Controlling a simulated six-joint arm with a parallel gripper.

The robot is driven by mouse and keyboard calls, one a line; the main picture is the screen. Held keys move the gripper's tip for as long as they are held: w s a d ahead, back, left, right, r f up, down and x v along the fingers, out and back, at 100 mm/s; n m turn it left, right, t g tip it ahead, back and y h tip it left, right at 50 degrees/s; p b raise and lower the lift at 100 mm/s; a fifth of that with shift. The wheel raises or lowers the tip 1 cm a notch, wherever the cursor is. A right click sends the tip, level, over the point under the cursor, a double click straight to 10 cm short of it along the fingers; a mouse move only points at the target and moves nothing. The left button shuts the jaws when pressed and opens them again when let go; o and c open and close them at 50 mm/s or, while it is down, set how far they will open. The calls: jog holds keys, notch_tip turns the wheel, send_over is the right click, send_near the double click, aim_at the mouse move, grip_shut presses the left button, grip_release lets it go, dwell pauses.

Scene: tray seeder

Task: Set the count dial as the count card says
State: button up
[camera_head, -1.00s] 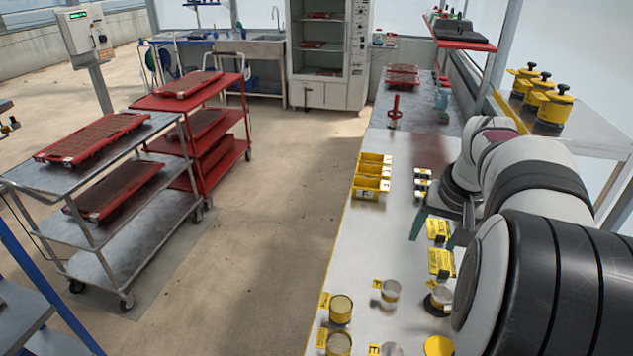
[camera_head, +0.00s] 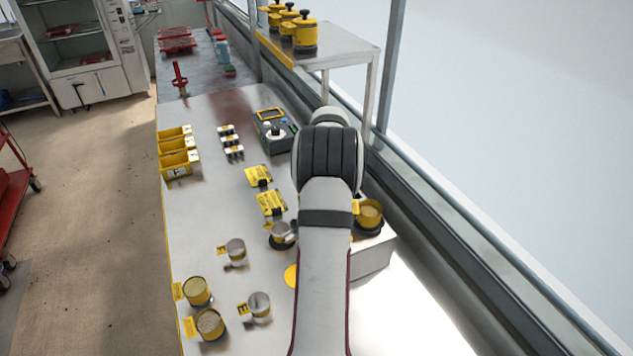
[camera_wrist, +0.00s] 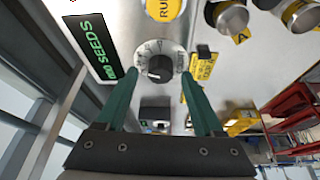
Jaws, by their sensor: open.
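The count dial (camera_wrist: 160,64) shows in the wrist view as a dark round knob on a pale face with small markings; its setting is too small to read. My gripper (camera_wrist: 158,76) is open, its two green fingers on either side of the knob, with nothing between them but the dial behind. I cannot tell the remaining height above it. Yellow cards with black print (camera_head: 271,203) lie on the bench; one also shows right of the dial in the wrist view (camera_wrist: 204,66). Their print is unreadable and I cannot tell which is the count card. My arm hides dial and gripper in the head view.
A green-lettered SEEDS display (camera_wrist: 92,46) is left of the dial, and a yellow RUN button (camera_wrist: 160,8) is above it in the wrist view. Several cups, including one (camera_head: 197,290), stand on the bench. Yellow bins (camera_head: 178,163) and a dark device (camera_head: 274,131) are farther back.

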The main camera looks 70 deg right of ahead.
jog(key=shift+f, duration=0.1)
grip_shut()
dwell(0.3)
jog(key=shift+m, duration=0.3)
jog(key=m+g, duration=0.1)
jog(key=m, duration=0.1)
jog(key=shift+w+m+h, duration=0.1)
jog(key=shift+m+h, duration=0.2)
jog(key=shift+m, duration=0.1)
jog(key=shift+m+g, duration=0.8)
jog(key=shift+m, duration=1.3)
